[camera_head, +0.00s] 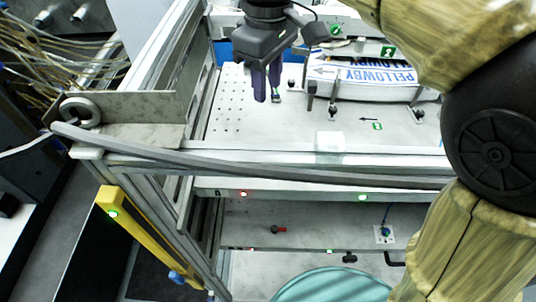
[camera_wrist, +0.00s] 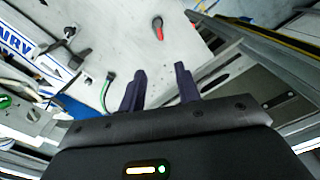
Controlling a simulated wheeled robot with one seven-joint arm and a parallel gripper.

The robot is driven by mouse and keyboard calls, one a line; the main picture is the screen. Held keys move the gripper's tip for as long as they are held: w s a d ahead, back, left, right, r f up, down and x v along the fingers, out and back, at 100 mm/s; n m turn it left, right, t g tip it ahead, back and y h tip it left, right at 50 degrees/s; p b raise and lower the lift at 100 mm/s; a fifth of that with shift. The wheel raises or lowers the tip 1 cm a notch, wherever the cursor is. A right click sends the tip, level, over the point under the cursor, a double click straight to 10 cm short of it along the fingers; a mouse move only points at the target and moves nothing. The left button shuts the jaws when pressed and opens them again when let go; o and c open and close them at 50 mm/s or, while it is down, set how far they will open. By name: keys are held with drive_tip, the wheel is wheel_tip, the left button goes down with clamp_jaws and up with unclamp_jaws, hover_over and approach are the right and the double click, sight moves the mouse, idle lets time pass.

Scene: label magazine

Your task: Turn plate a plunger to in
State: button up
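My gripper (camera_head: 266,93) hangs above the left part of the upper plate (camera_head: 225,125), with its two dark purple fingers pointing down. In the wrist view the fingers (camera_wrist: 161,78) stand apart with nothing between them. A small green-ended piece (camera_head: 276,94) shows close beside the fingers, partly hidden by them. A green-ended lever or tube (camera_wrist: 107,85) shows left of the fingers in the wrist view. A red-handled plunger (camera_wrist: 158,30) lies beyond the fingertips there, apart from them. A red-tipped plunger (camera_head: 279,230) also sits on the lower shelf. I cannot tell which one is plate a's.
A stack of labels marked PELLOWBY (camera_head: 370,76) lies between posts on the right of the upper plate. A grey rail (camera_head: 250,168) crosses in front. A yellow bar (camera_head: 145,240) stands at lower left, and a teal round top (camera_head: 335,285) at the bottom.

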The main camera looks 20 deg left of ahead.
drive_tip(key=shift+f+b, duration=0.4)
drive_tip(key=shift+f, duration=0.4)
drive_tip(key=shift+f, duration=0.1)
wheel_tip(320, 180, down, 17)
drive_tip(key=shift+f+p, duration=0.1)
drive_tip(key=shift+p, duration=0.75)
clamp_jaws()
